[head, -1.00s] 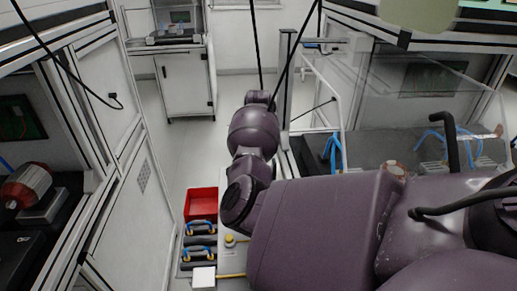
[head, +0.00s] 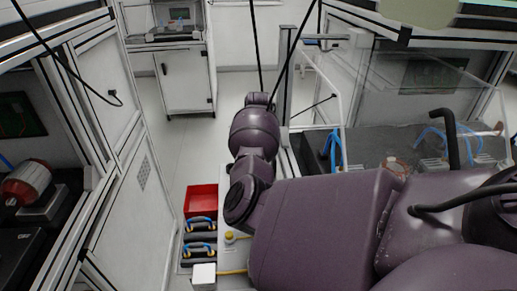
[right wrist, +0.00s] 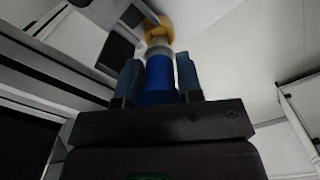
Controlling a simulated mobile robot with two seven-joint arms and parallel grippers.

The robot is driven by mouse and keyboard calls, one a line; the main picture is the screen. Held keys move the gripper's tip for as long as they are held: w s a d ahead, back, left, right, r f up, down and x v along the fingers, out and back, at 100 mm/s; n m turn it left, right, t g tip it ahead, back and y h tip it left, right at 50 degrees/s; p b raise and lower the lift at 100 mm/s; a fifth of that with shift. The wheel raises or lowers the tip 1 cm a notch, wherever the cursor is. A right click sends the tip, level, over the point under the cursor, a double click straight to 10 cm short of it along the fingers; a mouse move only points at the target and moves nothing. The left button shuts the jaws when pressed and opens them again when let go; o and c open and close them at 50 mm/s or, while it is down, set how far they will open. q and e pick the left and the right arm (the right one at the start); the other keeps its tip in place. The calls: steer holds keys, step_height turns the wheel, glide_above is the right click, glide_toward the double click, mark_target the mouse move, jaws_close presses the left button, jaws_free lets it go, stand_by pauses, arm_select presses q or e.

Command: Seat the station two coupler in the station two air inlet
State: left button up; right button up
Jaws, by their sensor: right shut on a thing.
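The blue coupler (right wrist: 159,82) is upright between the fingers of my right gripper (right wrist: 158,80) in the right wrist view. The gripper is shut on it. Its grey end (right wrist: 158,48) points at a yellow ring (right wrist: 158,27), which looks like the air inlet. The grey end overlaps the ring in the picture. I cannot tell whether it is inside the ring or only in front of it. In the head view my right arm crosses the middle and hides its gripper and the coupler. My left gripper is not in view.
A red bin (head: 202,199) and dark cases with blue handles (head: 199,224) stand left of my right arm. A yellow round part (head: 229,237) sits on a pale panel. Blue hoses (head: 334,147) lie on the right bench. The floor aisle (head: 172,140) behind is clear.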

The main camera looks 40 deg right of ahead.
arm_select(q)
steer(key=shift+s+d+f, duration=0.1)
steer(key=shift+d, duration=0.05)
arm_select(e)
steer(key=shift+f, duration=0.35)
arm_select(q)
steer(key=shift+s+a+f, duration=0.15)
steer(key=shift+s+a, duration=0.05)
arm_select(e)
steer(key=shift+f, duration=0.5)
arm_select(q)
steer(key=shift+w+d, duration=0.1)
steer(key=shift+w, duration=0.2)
arm_select(e)
steer(key=shift+f, duration=0.1)
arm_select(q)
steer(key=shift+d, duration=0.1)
arm_select(e)
steer(key=shift+f, duration=0.15)
